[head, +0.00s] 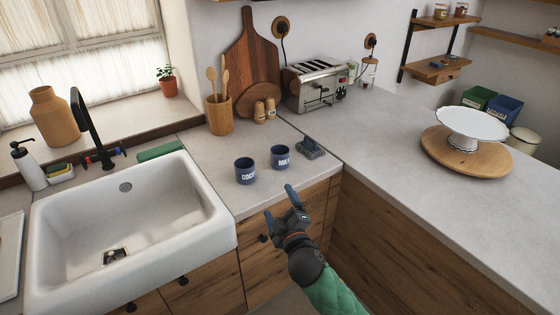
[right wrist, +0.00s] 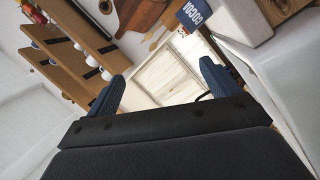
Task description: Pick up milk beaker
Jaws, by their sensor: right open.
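The milk beaker (head: 281,157) is a small dark blue cup with pale lettering, upright on the counter near its front edge. A matching cocoa beaker (head: 245,170) stands upright just left of it, with a gap between them. My right gripper (head: 279,201) is open and empty in front of the counter edge, below and nearer than the milk beaker, touching neither beaker. In the right wrist view its two blue fingers (right wrist: 162,86) are apart, and the cocoa beaker (right wrist: 193,14) shows at the top. I cannot make out the milk beaker there. My left gripper is out of view.
A white sink (head: 130,215) is at left. Behind are a utensil pot (head: 219,116), shakers (head: 260,112) and a toaster (head: 316,85). A cake stand (head: 471,126) stands right; the counter between is clear.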

